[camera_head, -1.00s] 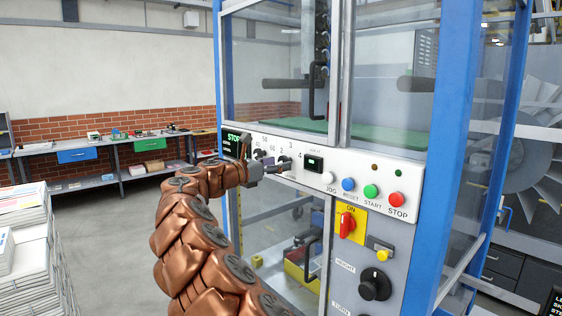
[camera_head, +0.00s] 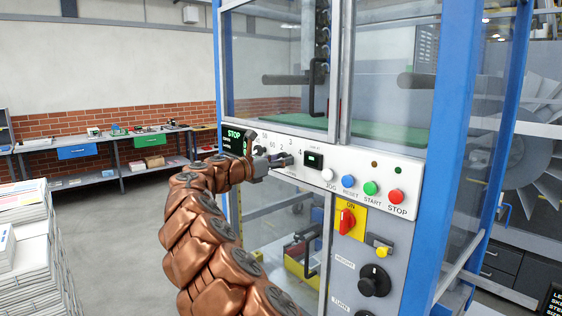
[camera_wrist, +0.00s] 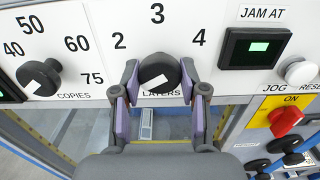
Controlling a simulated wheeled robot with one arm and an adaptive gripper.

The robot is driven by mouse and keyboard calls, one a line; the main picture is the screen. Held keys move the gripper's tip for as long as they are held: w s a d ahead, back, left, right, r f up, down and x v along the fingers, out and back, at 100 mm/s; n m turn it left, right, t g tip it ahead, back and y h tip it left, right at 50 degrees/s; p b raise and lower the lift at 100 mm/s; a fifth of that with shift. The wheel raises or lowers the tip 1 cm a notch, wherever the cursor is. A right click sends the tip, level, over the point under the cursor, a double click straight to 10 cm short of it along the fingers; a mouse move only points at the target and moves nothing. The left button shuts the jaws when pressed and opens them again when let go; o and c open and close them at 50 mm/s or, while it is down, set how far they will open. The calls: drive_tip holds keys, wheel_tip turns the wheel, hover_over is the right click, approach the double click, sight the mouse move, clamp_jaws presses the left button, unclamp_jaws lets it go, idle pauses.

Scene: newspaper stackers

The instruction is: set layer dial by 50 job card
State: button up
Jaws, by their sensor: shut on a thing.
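The layers dial (camera_wrist: 158,70) is a black round knob with a white mark on its face. In the wrist view it sits below the numbers 2, 3 and 4, above the partly covered word LAYERS. The white mark slants across the knob's lower part; I cannot tell which number it is set to. My gripper (camera_wrist: 159,80) is shut on this knob, with one purple-padded finger on each side. In the head view my gripper (camera_head: 280,160) is at the panel's left part, hiding most of the dial. I cannot make out a job card.
The copies dial (camera_wrist: 40,77) is close to the left of my gripper. To the right are the JAM AT display (camera_wrist: 257,48), the white JOG button (camera_wrist: 300,72) and a red switch (camera_wrist: 284,122). Paper stacks (camera_head: 30,240) stand at the far left.

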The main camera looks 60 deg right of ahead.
drive_tip(key=shift+c, duration=1.1)
